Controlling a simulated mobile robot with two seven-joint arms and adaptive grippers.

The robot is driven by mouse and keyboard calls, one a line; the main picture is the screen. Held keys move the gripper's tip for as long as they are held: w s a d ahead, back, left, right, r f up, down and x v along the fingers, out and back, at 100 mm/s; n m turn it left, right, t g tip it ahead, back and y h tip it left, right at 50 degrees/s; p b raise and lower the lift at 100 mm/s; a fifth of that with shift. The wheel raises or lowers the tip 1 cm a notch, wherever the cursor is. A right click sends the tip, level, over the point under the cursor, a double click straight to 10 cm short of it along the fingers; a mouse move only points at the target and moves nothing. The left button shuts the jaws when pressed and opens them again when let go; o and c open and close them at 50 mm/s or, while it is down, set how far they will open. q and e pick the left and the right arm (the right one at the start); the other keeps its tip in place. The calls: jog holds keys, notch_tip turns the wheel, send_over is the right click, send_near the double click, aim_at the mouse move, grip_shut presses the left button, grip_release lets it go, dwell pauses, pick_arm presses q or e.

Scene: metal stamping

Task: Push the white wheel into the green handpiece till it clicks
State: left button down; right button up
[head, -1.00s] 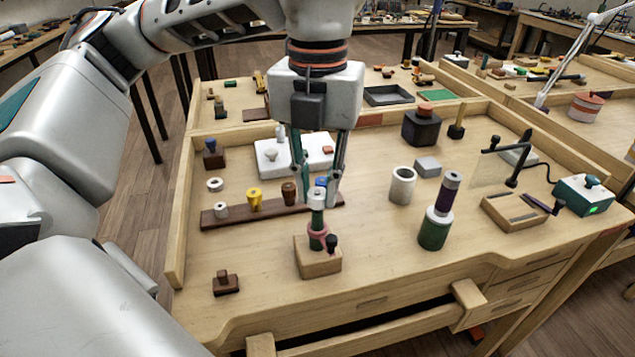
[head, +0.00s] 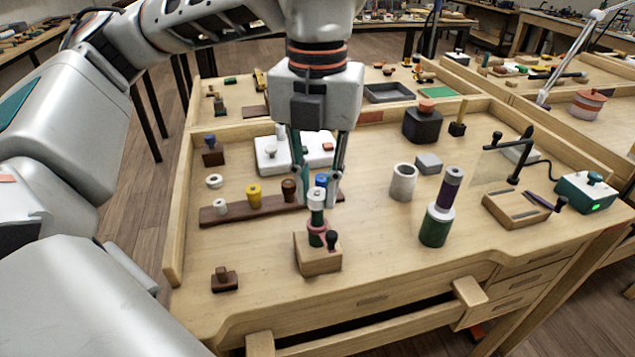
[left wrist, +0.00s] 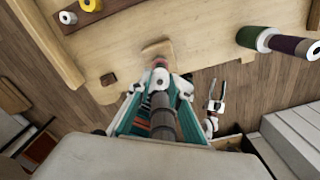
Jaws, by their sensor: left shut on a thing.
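The green handpiece (head: 317,216) stands upright in a wooden block (head: 318,257) near the front of the bench, with a pink ring around it and a dark knob beside it. The white wheel (head: 317,195) is at its top; whether it is fully seated I cannot tell. My left gripper (head: 318,200) points down over it, one finger on each side, shut on the wheel. In the left wrist view my left gripper (left wrist: 158,85) has a dark, shaded cylinder between its fingers, and the contact is hard to see. My right gripper (left wrist: 215,98) is empty, fingers apart, beyond the bench edge.
Behind the handpiece is a dark rack (head: 228,211) with coloured pieces. A white cup (head: 402,182) and a green-and-purple cylinder (head: 436,225) stand to the right. A small brown block (head: 224,280) lies at front left. The bench around the wooden block is mostly clear.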

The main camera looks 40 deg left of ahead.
pick_arm(q)
jog(key=shift+f, duration=0.3)
jog(key=c, duration=1.8)
grip_release()
jog(key=shift+o, duration=0.2)
jog(key=shift+r, duration=0.1)
jog(key=shift+c, duration=0.4)
jog(key=shift+r+p, duration=1)
jog(key=shift+r, duration=0.5)
jog(key=shift+r+p, duration=1.35)
jog(key=shift+r, duration=0.55)
